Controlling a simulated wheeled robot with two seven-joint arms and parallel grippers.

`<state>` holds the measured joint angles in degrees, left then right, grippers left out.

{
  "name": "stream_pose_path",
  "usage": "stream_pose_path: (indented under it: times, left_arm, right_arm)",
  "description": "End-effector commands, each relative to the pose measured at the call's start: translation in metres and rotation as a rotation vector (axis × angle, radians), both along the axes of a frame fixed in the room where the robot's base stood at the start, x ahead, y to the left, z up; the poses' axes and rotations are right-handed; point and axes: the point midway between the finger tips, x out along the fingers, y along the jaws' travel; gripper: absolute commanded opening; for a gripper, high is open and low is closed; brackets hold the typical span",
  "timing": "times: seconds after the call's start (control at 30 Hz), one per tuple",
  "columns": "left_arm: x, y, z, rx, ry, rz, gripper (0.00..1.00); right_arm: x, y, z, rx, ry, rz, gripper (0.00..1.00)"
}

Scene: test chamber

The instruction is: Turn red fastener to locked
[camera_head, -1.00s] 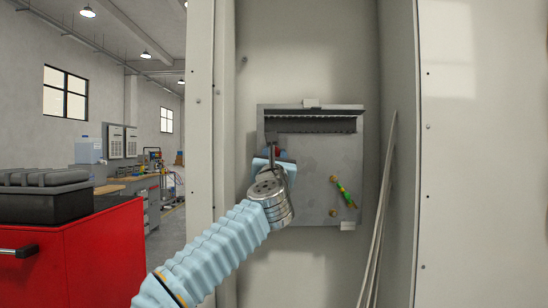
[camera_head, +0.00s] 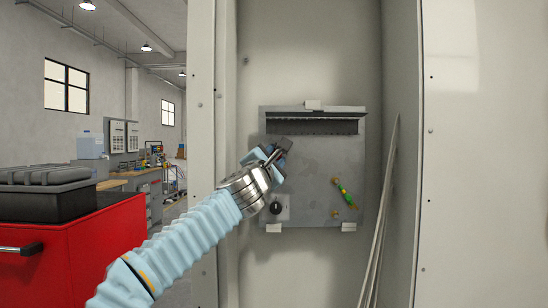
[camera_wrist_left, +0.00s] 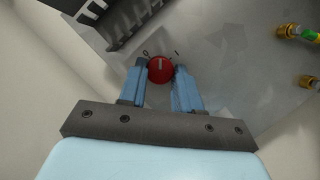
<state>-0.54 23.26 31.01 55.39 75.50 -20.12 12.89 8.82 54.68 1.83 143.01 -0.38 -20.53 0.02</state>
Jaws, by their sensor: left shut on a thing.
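The red fastener (camera_wrist_left: 160,68) is a round red knob with a pale line across its face, on the grey metal panel (camera_head: 310,180). In the left wrist view it sits between the two blue fingers of my left gripper (camera_wrist_left: 160,72), which are shut on it. Small dark marks show on the panel beyond the knob. In the head view my left gripper (camera_head: 277,152) is at the panel's upper left, tilted to the right, and hides the fastener. My right gripper is not in view.
A black knob (camera_head: 276,208) is at the panel's lower left. A green and yellow fitting (camera_head: 343,190) is at its right. A dark slot (camera_head: 312,127) runs along the top. A red cabinet (camera_head: 80,250) stands at left.

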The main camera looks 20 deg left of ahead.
Motion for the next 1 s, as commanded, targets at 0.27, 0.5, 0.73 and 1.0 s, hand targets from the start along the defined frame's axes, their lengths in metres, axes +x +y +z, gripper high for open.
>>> stream_pose_path:
  times: [0.27, 0.5, 0.73, 1.0]
  left_arm:
    - [-0.0005, 0.0015, 0.0026, 0.241, 0.069, -0.001, 0.03]
    - [-0.0004, 0.0017, 0.0042, 0.458, 0.133, -0.001, 0.03]
    - [-0.0004, 0.0015, 0.0052, 0.643, 0.186, 0.0, 0.02]
    - [-0.0002, 0.001, 0.0051, 0.755, 0.218, 0.002, 0.03]
  right_arm:
    - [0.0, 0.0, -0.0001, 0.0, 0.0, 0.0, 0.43]
    - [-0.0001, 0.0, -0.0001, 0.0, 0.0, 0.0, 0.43]
    - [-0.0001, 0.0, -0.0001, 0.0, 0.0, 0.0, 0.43]
    - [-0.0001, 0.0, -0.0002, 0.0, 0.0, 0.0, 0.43]
